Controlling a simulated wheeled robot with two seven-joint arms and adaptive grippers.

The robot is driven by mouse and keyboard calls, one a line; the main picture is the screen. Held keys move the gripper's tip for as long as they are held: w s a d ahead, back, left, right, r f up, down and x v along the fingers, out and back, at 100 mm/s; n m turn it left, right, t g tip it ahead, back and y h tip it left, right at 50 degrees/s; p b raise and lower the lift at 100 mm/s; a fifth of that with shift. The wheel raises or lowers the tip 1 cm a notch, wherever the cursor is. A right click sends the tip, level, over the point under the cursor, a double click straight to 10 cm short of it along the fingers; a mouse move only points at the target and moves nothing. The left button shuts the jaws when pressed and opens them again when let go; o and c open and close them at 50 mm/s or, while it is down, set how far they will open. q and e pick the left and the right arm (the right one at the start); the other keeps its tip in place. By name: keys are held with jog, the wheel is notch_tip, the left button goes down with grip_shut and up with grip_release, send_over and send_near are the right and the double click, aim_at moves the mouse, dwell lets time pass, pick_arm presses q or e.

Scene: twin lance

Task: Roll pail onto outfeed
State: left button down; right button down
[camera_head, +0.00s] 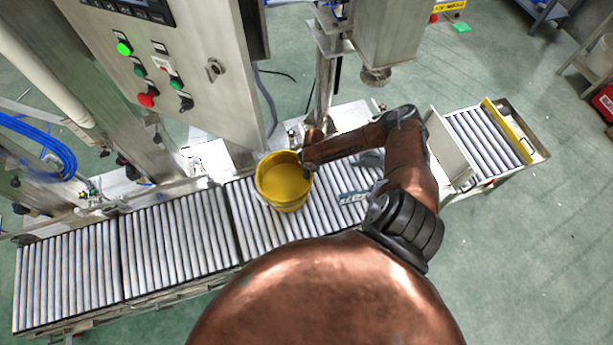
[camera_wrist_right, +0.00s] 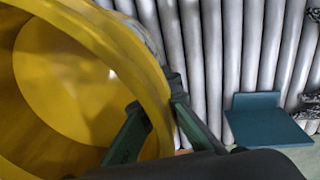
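The yellow pail (camera_head: 284,178) stands upright and open-topped on the middle roller section (camera_head: 262,222), in front of the control cabinet. My right gripper (camera_head: 306,168) is at the right side of its rim. In the right wrist view the pail (camera_wrist_right: 70,85) fills the left side. There the fingers of my right gripper (camera_wrist_right: 155,97) straddle the pail's wall, one inside and one outside, with tips close together on it. My left gripper is not in view. The roller line runs on to the left section (camera_head: 68,270); a separate roller section (camera_head: 482,142) stands at the right.
The steel control cabinet (camera_head: 185,60) with lit buttons rises behind the rollers. A filling column and head (camera_head: 376,75) hang behind my right arm. A yellow bar (camera_head: 507,130) edges the right section. The rollers left of the pail are bare.

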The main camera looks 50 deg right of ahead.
jog(key=shift+s+a, duration=0.1)
jog(key=c, duration=2.1)
grip_release()
jog(key=shift+s+f, duration=0.1)
jog(key=shift+s, duration=0.15)
jog(key=r, duration=0.8)
jog(key=d+r, duration=0.1)
jog(key=r, duration=0.3)
